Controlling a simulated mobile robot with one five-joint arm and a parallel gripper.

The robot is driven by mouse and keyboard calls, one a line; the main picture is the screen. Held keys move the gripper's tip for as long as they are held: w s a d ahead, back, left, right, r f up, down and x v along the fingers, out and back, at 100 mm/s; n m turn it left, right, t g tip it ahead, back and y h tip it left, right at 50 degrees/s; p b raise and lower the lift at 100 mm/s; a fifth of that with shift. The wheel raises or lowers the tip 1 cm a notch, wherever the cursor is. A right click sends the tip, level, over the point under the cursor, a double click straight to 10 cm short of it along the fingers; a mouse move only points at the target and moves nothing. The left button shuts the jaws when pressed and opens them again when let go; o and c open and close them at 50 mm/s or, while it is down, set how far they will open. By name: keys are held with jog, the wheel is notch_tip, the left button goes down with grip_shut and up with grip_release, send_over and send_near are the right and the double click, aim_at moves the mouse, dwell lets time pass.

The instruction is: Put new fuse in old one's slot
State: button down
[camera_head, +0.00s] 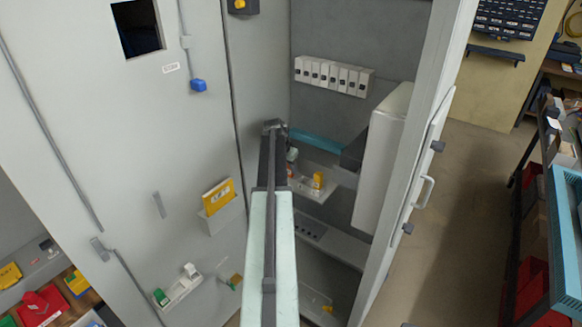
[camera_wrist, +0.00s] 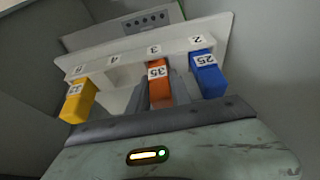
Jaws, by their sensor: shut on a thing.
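In the wrist view, my gripper (camera_wrist: 160,82) has grey fingers around an orange fuse (camera_wrist: 158,92) marked 35 and is shut on it. The orange fuse is under label 3 of a white numbered holder (camera_wrist: 122,62); I cannot tell whether it is seated. A blue fuse (camera_wrist: 208,76) marked 25 is under label 2, and a yellow fuse (camera_wrist: 77,102) under label 5. The place under label 4 shows no fuse. In the head view, my gripper is mostly hidden behind my arm; the holder (camera_head: 322,193) shows beside it inside the open cabinet.
A row of white breakers (camera_head: 333,76) is on the back wall. On the left panel are a rack (camera_head: 180,290) with green and white pieces, and a pocket (camera_head: 221,216) with a yellow booklet.

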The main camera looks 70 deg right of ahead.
jog(key=c, duration=1.1)
grip_release()
jog(key=p+v, duration=0.7)
jog(key=v, duration=0.1)
